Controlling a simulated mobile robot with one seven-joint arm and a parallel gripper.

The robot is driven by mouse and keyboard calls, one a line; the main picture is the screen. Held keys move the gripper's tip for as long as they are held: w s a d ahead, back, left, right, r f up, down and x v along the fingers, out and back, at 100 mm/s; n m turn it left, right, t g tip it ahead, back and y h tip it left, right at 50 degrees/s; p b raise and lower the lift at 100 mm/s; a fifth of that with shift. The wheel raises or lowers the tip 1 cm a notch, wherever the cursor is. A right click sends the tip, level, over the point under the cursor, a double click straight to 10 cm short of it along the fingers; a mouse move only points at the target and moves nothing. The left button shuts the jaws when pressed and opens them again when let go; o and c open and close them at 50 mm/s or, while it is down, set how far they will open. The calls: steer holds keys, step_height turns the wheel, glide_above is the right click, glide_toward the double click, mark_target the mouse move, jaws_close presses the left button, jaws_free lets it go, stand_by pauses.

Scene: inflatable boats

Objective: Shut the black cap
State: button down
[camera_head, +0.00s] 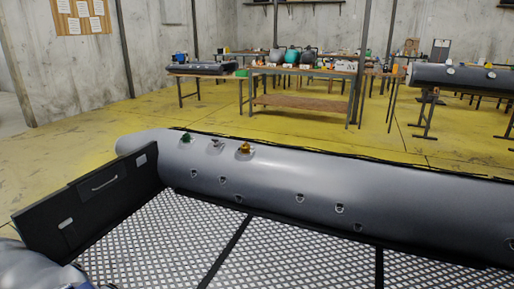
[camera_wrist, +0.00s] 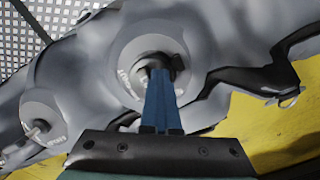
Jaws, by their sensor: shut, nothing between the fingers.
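My gripper (camera_wrist: 160,74) shows in the wrist view with its two blue fingers together and nothing between them. The tips are over the middle of a round grey valve (camera_wrist: 126,64), at its dark centre. A black piece (camera_wrist: 150,62), which looks like the black cap, sits at that centre, partly hidden by the fingers. I cannot tell whether the tips touch it, or whether it is open or shut. A second round valve (camera_wrist: 42,116) with a small knob lies at the lower left. My gripper is not clearly visible in the head view.
A black strap (camera_wrist: 250,78) crosses the tube right of the valve. In the head view, the boat's far grey tube (camera_head: 330,185) carries a green cap (camera_head: 186,138) and an orange cap (camera_head: 245,148). A black board (camera_head: 90,195) closes the left end. Workbenches stand behind.

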steer(key=shift+w+a+r+y+p, duration=0.15)
steer(key=shift+a+r+p, duration=0.3)
steer(key=shift+a+r, duration=0.15)
steer(key=shift+w+a+r+y+p, duration=0.1)
steer(key=shift+a+r+y+p, duration=0.05)
steer(key=shift+a+r+p, duration=0.35)
step_height(320, 180, up, 3)
steer(key=shift+s+a+r+p, duration=0.1)
steer(key=shift+p, duration=1.15)
steer(key=shift+d+r+p, duration=0.2)
steer(key=shift+r+p, duration=0.3)
steer(key=shift+p, duration=0.2)
steer(key=shift+d, duration=0.1)
